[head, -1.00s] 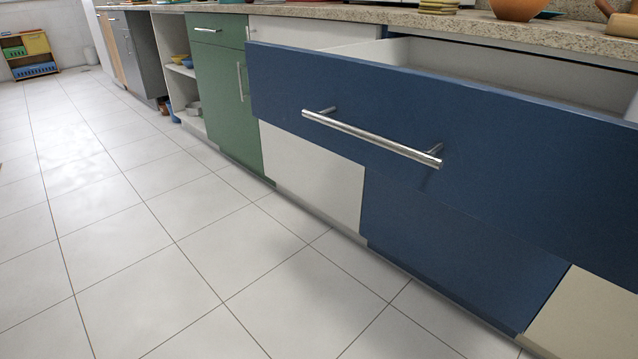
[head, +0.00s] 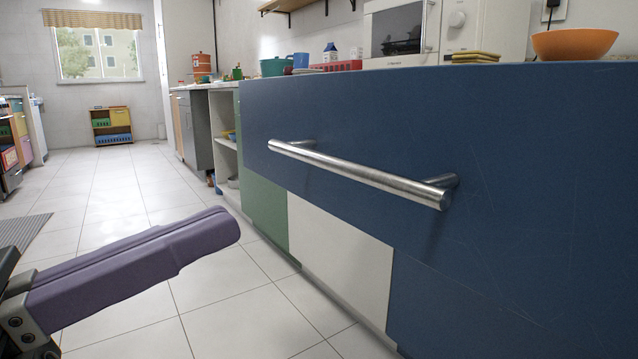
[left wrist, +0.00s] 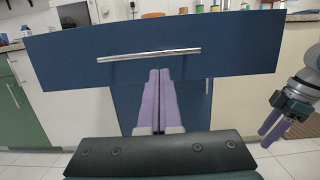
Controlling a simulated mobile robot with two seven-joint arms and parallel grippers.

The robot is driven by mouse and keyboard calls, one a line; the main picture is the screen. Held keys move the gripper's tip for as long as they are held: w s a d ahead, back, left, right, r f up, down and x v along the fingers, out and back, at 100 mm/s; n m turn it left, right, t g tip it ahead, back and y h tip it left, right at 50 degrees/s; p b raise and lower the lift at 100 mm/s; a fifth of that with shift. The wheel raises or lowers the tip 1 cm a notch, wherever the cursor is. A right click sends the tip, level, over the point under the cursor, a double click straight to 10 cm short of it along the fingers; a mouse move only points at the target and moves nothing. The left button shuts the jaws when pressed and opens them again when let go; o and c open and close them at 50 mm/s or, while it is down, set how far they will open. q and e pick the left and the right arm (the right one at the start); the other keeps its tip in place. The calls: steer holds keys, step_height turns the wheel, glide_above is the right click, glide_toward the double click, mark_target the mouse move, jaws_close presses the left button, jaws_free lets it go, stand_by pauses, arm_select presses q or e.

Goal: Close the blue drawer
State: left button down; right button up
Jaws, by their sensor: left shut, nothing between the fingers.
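The blue drawer front (head: 520,150) fills the right of the head view, with its silver bar handle (head: 360,172). In the left wrist view, the drawer (left wrist: 235,52) stands out from the cabinet below, and its handle (left wrist: 150,54) runs across it. My left gripper (head: 232,226) is shut and empty, left of the drawer front and apart from it in the head view. In the left wrist view, its purple fingers (left wrist: 160,73) point at the drawer just under the handle. My right gripper (left wrist: 264,138) shows at the right of that view, fingers apart and empty.
A green cabinet (head: 263,215) and a white door (head: 335,260) lie beyond and below the drawer. An orange bowl (head: 575,44) and a white microwave (head: 400,30) show above its top edge.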

mark_target(344, 173)
arm_select(q)
steer(key=x, duration=0.7)
steer(key=shift+w+d+r+p, duration=0.1)
steer(key=shift+p, duration=0.2)
steer(key=shift+w+d, duration=0.2)
steer(key=shift+d, duration=0.1)
arm_select(e)
steer(key=shift+w+d+r, duration=0.15)
steer(key=shift+d+r, duration=0.05)
steer(key=shift+r, duration=0.25)
